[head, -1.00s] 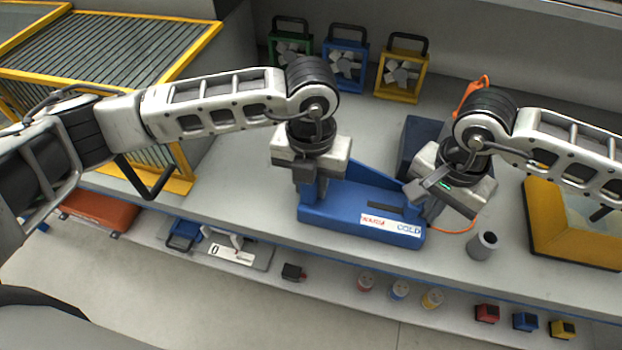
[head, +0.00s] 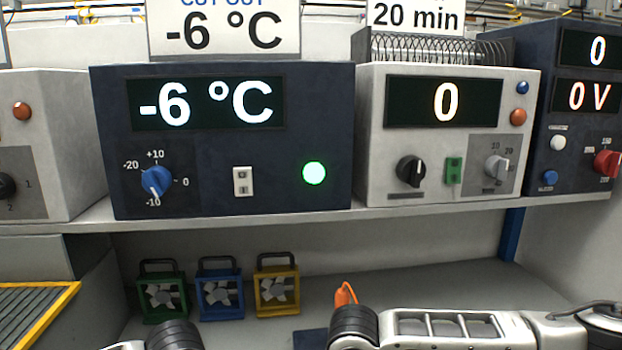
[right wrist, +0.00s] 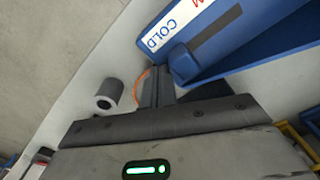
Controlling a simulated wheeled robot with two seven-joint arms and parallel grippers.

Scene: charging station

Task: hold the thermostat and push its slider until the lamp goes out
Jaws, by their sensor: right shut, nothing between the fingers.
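The blue thermostat (right wrist: 280,45) lies across the upper right of the right wrist view, its white label reading COLD at the near end. A blue block (right wrist: 183,63), which looks like its slider, sits beside my right gripper (right wrist: 157,82). That gripper is shut and empty, its fingertips close to the block; I cannot tell whether they touch. In the head view a round green lamp (head: 314,173) is lit on the dark blue panel (head: 225,195), whose display reads -6 °C. My left gripper is out of view; only part of that arm shows.
A grey cylinder (right wrist: 109,92) stands left of the right gripper, near an orange cable (right wrist: 139,85). A grey unit reading 0 (head: 445,160) stands beside the dark panel on the shelf. Green (head: 163,292), blue (head: 220,290) and yellow (head: 277,288) fans stand below.

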